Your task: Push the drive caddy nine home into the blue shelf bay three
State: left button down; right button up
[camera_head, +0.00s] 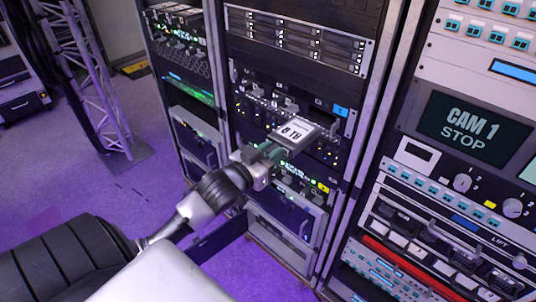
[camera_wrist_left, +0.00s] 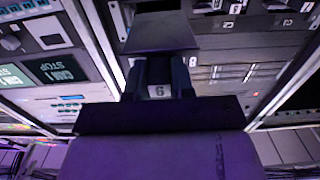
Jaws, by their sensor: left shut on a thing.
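My left gripper (camera_head: 266,154) is shut on a drive caddy (camera_head: 298,131), a pale box marked "8 TB". In the left wrist view the caddy (camera_wrist_left: 162,32) extends away from between the dark fingers (camera_wrist_left: 159,82), and its front shows a digit that reads as an upside-down 9. The blue shelf, with a blue tag (camera_head: 341,111) at its right end, is in the middle rack. The caddy is in front of this shelf and covers part of it. I cannot tell whether its far end is inside a bay. Bay three cannot be made out clearly. My right gripper is not in view.
A shelf with a yellow tag (camera_head: 323,187) sits lower in the same rack. A drive unit (camera_head: 297,43) is above. The right rack (camera_head: 440,180) has knobs, buttons and a "CAM 1 STOP" screen (camera_head: 474,129). A truss (camera_head: 92,80) stands left; purple floor (camera_head: 60,175) is open there.

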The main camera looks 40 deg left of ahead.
aim_at(290, 137)
pick_arm(q)
jog(key=w, duration=0.2)
jog(key=shift+w+d+b, duration=0.2)
jog(key=shift+w+b, duration=0.15)
jog(key=shift+w+d, duration=0.1)
jog(key=shift+w, duration=0.8)
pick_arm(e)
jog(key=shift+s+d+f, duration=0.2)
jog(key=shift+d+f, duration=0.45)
pick_arm(q)
jog(key=shift+r, duration=0.1)
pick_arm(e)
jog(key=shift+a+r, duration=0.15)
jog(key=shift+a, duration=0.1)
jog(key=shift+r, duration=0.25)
pick_arm(q)
jog(key=shift+r+p, duration=0.1)
jog(key=shift+p, duration=0.35)
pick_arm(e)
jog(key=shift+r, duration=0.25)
pick_arm(q)
jog(key=shift+w, duration=0.2)
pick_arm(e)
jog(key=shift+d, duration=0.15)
pick_arm(q)
jog(key=shift+w, duration=1.15)
